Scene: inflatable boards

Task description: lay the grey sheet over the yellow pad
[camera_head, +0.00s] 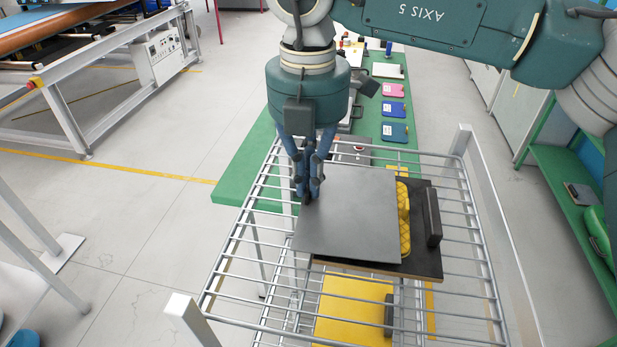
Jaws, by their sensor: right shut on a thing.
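The grey sheet (352,222) is a flat dark grey square over the wire rack. My right gripper (307,195) points down and is shut on the sheet's left edge, near its upper left corner. The yellow pad (404,222) has a quilted surface and shows only as a strip along the sheet's right side; the rest is hidden under the sheet. The pad lies on a black board (422,262) with a raised dark bar (432,218) at its right. I cannot tell whether the sheet touches the pad everywhere. My left gripper is not in view.
The metal wire rack (462,255) has corner posts and side rails. A yellow panel (350,308) is below its wires. A green table (240,180) behind holds pink and blue items. A green shelf (565,200) stands right, a metal frame (75,130) left.

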